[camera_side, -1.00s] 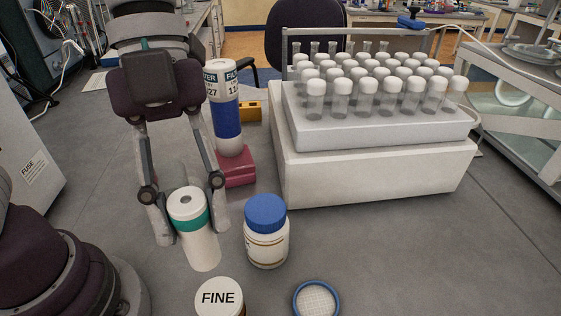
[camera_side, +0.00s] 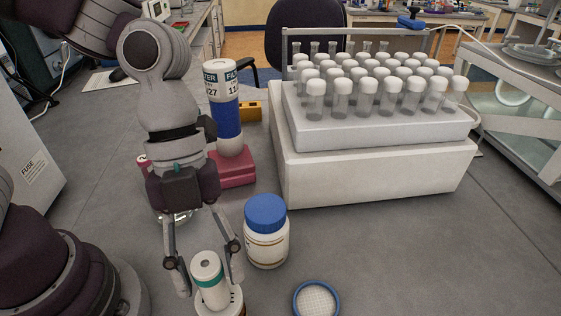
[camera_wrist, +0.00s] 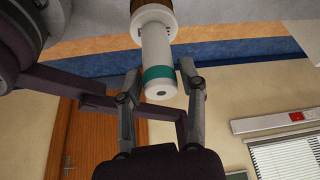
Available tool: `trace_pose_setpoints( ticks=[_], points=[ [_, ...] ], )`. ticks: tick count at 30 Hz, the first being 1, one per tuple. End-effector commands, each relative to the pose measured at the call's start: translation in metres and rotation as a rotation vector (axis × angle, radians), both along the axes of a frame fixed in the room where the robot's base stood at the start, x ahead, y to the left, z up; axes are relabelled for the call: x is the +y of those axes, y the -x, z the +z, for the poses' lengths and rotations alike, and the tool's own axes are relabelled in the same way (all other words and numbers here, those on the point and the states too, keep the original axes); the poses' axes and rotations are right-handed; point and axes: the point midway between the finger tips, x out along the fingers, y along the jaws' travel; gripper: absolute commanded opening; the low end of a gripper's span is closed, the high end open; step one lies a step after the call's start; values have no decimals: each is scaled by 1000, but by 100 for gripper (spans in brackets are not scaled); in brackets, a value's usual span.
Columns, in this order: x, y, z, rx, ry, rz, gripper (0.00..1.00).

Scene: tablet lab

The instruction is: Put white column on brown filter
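The white column (camera_side: 213,294), with a teal band near its top, stands upright over the FINE-labelled jar (camera_side: 237,298), apparently the brown filter. Its lower end appears to rest on the jar's white top, covering most of the label. In the wrist view the column (camera_wrist: 155,48) meets the white-rimmed brown jar (camera_wrist: 145,5) at its far end. My gripper (camera_side: 211,286) has one finger on either side of the column. In the wrist view, narrow gaps show between the fingertips (camera_wrist: 160,70) and the column, so it looks open around it.
A blue-capped white bottle (camera_side: 266,240) stands close right of my gripper. A blue-rimmed mesh disc (camera_side: 316,300) lies at the front. A blue-and-white cylinder (camera_side: 226,118) stands on a red block (camera_side: 236,170) behind. A vial rack on a white box (camera_side: 375,176) fills the back right.

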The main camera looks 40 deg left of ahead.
Motion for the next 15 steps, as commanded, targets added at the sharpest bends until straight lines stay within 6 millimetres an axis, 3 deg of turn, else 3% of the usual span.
trace_pose_setpoints(
  ticks=[3, 11, 15],
  points=[
    [0, 0, 0, -1, 1, 0, 55],
    [0, 0, 1, -2, 1, 1, 55],
    [4, -5, 17, -5, 6, 4, 55]
  ],
)
